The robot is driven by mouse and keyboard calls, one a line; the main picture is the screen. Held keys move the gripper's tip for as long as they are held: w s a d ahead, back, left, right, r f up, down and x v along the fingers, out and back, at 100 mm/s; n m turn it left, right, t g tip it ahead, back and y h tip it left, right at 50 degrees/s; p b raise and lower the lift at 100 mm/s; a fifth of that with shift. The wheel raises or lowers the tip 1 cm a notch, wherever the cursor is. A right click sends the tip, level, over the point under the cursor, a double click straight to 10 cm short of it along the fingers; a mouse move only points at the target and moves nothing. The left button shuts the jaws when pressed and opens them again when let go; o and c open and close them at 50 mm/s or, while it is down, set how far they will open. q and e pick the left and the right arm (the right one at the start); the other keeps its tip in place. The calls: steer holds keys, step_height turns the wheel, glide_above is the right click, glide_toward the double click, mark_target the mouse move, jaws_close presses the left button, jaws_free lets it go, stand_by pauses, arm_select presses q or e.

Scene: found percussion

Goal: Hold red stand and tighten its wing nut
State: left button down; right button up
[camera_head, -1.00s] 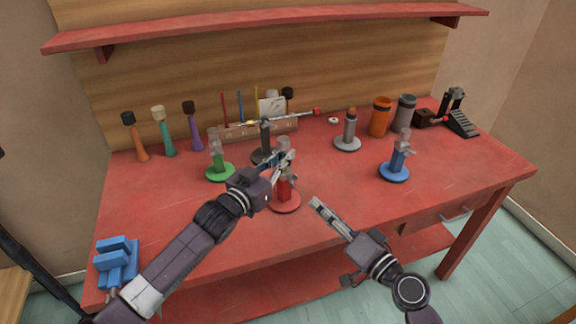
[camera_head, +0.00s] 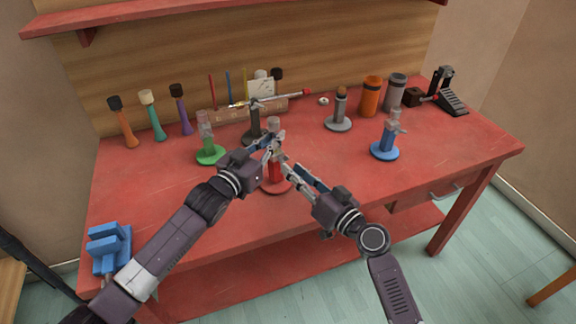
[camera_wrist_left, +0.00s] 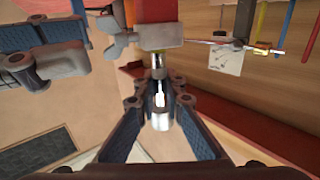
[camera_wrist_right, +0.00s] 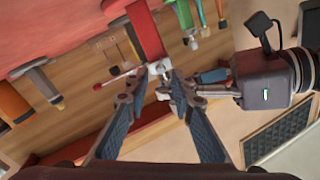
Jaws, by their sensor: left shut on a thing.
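The red stand (camera_head: 275,176) stands upright on its round red base near the table's front. The wing nut (camera_wrist_left: 113,32) sticks out from the collar's side. My right gripper (camera_head: 284,164) is open, its fingertips close to the wing nut, which also shows in the right wrist view (camera_wrist_right: 159,68). Contact there is unclear.
A green stand (camera_head: 207,148) is left of the red one, a dark stand (camera_head: 253,127) is just behind it, and a blue stand (camera_head: 387,145) is to the right. A blue block-like object (camera_head: 108,248) lies at the front-left corner. The table's front right is clear.

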mark_target(283, 161)
steer(key=x, duration=0.3)
steer(key=shift+w+a, duration=0.15)
jaws_close()
